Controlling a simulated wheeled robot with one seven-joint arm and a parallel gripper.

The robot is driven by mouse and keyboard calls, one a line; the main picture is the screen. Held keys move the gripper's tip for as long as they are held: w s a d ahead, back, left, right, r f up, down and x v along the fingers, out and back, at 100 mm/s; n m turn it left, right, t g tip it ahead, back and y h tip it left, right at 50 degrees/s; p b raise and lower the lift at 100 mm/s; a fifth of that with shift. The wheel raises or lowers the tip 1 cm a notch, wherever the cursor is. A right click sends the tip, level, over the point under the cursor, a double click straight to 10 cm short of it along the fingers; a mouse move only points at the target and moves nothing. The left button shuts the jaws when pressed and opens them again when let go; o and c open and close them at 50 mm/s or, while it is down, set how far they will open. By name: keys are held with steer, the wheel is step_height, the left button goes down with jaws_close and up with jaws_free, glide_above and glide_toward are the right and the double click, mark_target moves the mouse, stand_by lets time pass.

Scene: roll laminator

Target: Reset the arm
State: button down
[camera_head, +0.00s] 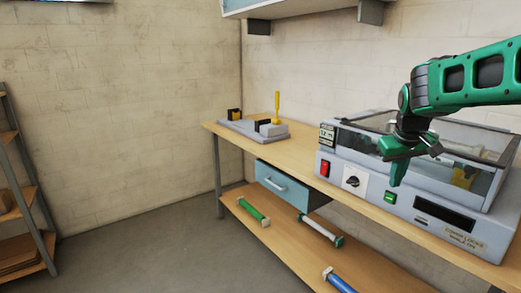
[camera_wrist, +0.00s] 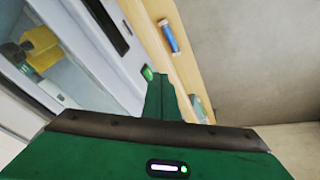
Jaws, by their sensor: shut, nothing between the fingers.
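My green arm reaches in from the right in the head view. My gripper (camera_head: 397,178) hangs in front of the roll laminator (camera_head: 420,221), close to its front panel, fingers pointing down. Its fingers are together and hold nothing. In the wrist view my gripper (camera_wrist: 163,85) points toward the table's front edge. The laminator has a red switch (camera_head: 325,168), a black dial (camera_head: 352,181), a green button (camera_head: 390,197) and a dark display (camera_head: 443,214). Its clear lid looks closed, with a yellow part (camera_head: 464,177) inside. I cannot tell whether the fingers touch the panel.
The wooden table (camera_head: 350,208) carries a grey device with a yellow lever (camera_head: 277,107) at its far left. A blue drawer (camera_head: 283,187) sits below. The lower shelf holds green (camera_head: 252,211), white (camera_head: 318,229) and blue (camera_head: 339,280) rolls. A rack (camera_head: 22,200) stands left. The floor between is clear.

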steer(key=s+f+m+g, duration=0.1)
steer(key=s+f+m, duration=0.1)
steer(key=s, duration=0.9)
steer(key=s+d+f+m+g+y, duration=0.1)
steer(key=s+f, duration=0.4)
steer(key=s, duration=0.7)
steer(key=s+f+m+g+y, duration=0.1)
steer(key=s+f+m+g, duration=0.1)
steer(key=s, duration=1)
steer(key=shift+s+d+f+m, duration=0.25)
steer(key=shift+d+f+m, duration=0.15)
steer(key=shift+f+m, duration=0.45)
steer(key=shift+r, duration=0.1)
steer(key=shift+w+f, duration=0.25)
steer(key=shift+w, duration=0.4)
